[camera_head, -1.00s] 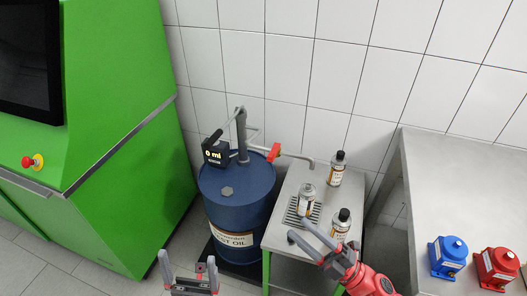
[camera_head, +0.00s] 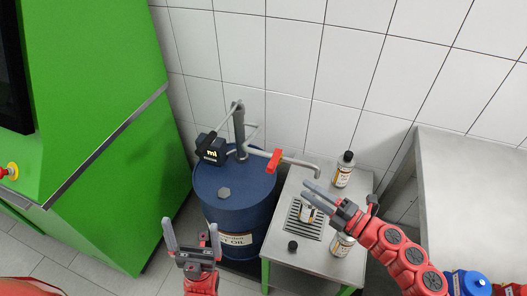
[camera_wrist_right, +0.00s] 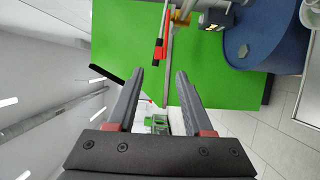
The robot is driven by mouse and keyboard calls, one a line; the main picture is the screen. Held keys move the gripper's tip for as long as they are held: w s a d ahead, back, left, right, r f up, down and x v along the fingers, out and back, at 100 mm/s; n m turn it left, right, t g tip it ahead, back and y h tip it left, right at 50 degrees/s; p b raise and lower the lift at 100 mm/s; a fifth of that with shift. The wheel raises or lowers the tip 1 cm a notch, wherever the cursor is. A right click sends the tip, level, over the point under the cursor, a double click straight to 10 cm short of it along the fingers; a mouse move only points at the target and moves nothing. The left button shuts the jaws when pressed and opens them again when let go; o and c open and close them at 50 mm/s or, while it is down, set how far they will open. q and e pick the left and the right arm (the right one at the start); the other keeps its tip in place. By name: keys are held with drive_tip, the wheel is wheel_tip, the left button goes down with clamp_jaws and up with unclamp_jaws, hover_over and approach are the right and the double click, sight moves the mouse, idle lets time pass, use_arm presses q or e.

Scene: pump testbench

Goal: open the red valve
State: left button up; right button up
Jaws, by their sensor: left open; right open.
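The red valve (camera_head: 273,160) sits on the grey outlet pipe (camera_head: 302,163) between the blue oil drum (camera_head: 235,199) and the steel stand. In the right wrist view the red valve handle (camera_wrist_right: 159,50) appears beyond the fingertips, beside the pipe. My right gripper (camera_head: 306,192) is open and empty. In the head view it appears below and right of the valve, in front of the bottle on the grate, apart from the valve. It also shows in the wrist view (camera_wrist_right: 159,73). My left gripper (camera_head: 191,226) is open and empty in front of the drum.
A bottle (camera_head: 307,213) stands on the drip grate under the spout. Two more bottles (camera_head: 344,172) (camera_head: 342,245) and a black cap (camera_head: 292,246) are on the stand (camera_head: 283,270). A steel table (camera_head: 475,185) is right; a green cabinet (camera_head: 110,130) is left.

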sight(274, 168)
drive_tip(key=p+x, duration=0.2)
drive_tip(key=x, duration=0.5)
drive_tip(key=p+x, duration=0.1)
drive_tip(key=x, duration=0.7)
drive_tip(key=shift+a+r+p, duration=0.2)
drive_tip(key=shift+a+p, duration=0.05)
drive_tip(key=shift+p, duration=0.1)
drive_tip(key=shift+w+a+f, duration=0.15)
drive_tip(key=shift+w+a, duration=0.25)
drive_tip(key=shift+a, duration=0.15)
clamp_jaws()
